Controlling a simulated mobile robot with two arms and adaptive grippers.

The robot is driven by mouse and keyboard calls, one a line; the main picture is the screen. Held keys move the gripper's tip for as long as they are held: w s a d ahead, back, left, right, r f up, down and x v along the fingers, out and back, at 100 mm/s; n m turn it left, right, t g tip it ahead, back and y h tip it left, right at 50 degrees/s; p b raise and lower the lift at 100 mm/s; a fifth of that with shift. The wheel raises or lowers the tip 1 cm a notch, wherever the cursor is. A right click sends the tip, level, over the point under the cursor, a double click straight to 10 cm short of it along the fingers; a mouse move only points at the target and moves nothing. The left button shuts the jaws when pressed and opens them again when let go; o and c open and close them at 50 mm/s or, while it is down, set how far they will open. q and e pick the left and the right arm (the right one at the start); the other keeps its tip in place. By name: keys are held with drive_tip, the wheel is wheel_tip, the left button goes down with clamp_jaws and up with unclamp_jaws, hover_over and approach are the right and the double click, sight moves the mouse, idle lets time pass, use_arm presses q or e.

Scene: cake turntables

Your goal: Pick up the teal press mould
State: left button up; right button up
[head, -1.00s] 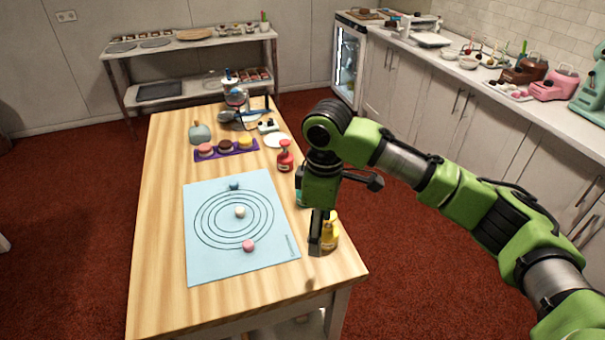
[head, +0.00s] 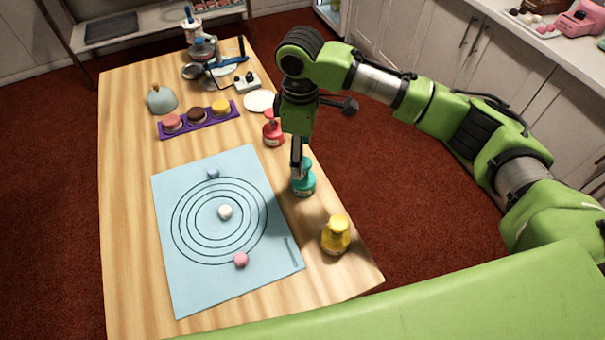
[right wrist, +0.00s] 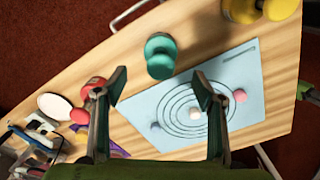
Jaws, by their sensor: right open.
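The teal press mould (head: 305,184) stands on the wooden table, to the right of the blue mat. In the head view my right gripper (head: 297,172) points down and overlaps its upper left part. In the right wrist view the teal mould (right wrist: 160,58) lies ahead of the gap between the open, empty fingers (right wrist: 160,80). No contact with it shows. My left gripper is not in view.
A red press mould (head: 273,130) stands behind the teal one, and a yellow one (head: 335,236) stands in front near the table edge. The blue mat (head: 185,285) holds small balls. A purple tray (head: 183,127) holds cakes.

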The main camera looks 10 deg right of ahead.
sight(304, 176)
wheel_tip(304, 176, down, 4)
drive_tip(key=shift+f, duration=0.1)
drive_tip(key=f+p, duration=0.1)
drive_tip(key=f, duration=0.3)
drive_tip(key=shift+s+d+f+p, duration=0.1)
drive_tip(key=shift+s+d+p, duration=0.1)
drive_tip(key=shift+p, duration=0.2)
drive_tip(key=shift+w+f, duration=0.1)
drive_tip(key=shift+f, duration=0.35)
drive_tip(key=c, duration=1.3)
